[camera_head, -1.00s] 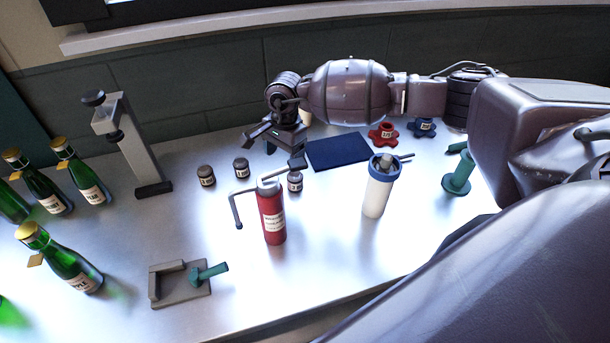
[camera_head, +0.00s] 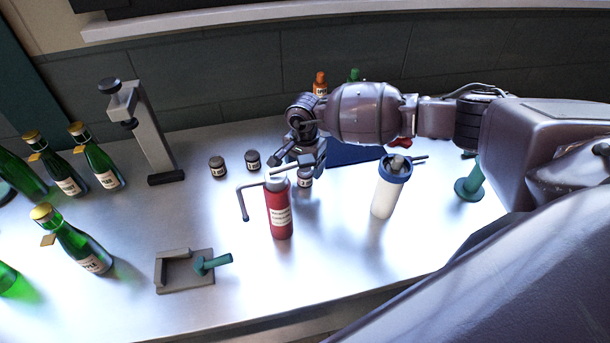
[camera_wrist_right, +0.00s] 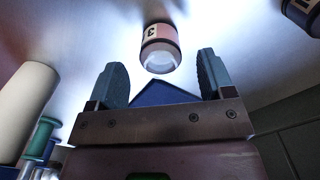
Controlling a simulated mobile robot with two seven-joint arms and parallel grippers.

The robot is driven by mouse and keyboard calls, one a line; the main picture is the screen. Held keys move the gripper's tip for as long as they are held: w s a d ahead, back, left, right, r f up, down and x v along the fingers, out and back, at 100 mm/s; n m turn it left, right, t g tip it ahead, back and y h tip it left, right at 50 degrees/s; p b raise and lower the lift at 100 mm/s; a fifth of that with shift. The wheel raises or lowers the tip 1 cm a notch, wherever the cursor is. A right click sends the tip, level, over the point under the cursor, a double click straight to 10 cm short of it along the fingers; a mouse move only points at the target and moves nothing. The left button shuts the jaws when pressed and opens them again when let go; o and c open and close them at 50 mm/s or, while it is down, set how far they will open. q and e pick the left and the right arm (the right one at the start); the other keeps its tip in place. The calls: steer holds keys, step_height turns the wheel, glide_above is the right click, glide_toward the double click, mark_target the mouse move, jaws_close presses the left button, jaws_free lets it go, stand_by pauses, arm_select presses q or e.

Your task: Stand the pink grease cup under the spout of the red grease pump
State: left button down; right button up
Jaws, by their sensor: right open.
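The red grease pump (camera_head: 280,215) stands upright on the bench, with its bent grey spout (camera_head: 243,201) hanging on its left side. A small cup (camera_head: 305,177) with a dark rim stands just behind the pump. My left gripper is not in view.
Two more small cups (camera_head: 218,166) (camera_head: 253,160) stand left of the gripper. A white canister with a blue rim (camera_head: 387,190) stands right of the pump. A blue mat (camera_head: 350,155) lies behind. Green bottles (camera_head: 78,243) stand left. The bench below the spout is clear.

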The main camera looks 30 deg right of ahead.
mark_target(305, 175)
step_height(305, 175, down, 4)
steer(key=shift+w+d+f+p, duration=0.1)
steer(key=shift+d+p, duration=0.05)
steer(key=shift+p, duration=0.15)
steer(key=shift+f, duration=0.3)
